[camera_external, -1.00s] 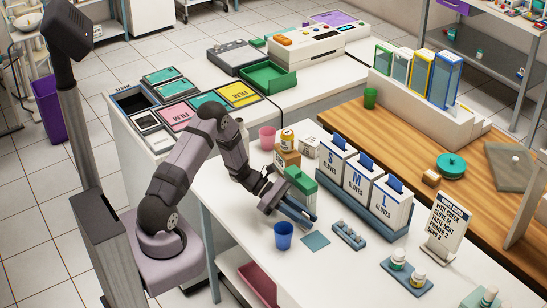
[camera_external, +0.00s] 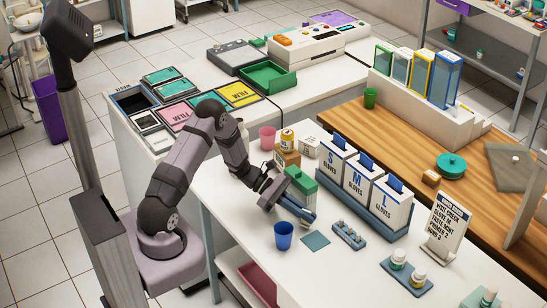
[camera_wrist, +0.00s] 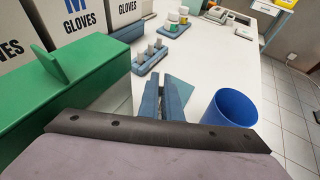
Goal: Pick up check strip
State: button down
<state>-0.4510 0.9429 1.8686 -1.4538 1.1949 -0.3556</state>
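My gripper (camera_external: 307,217) is low over the white table, between the green-lidded box and the blue cup. In the wrist view its two blue fingers (camera_wrist: 165,102) point forward with a narrow gap, and it looks open, with nothing clearly held. A flat teal square (camera_external: 316,240) lies on the table just in front of the fingers. I cannot make out a check strip for certain. The green-lidded box (camera_external: 300,183) stands close beside my gripper, and it fills the left of the wrist view (camera_wrist: 70,95).
A blue cup (camera_external: 283,236) stands near the fingers, on the right in the wrist view (camera_wrist: 230,108). A blue rack (camera_external: 349,235) with small vials lies beyond. Glove boxes (camera_external: 362,181) stand behind in a row. A sign (camera_external: 447,225) stands at the right.

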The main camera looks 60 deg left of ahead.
notch_tip(320, 180, up, 17)
jog(key=b, duration=0.2)
jog(key=shift+f, duration=0.2)
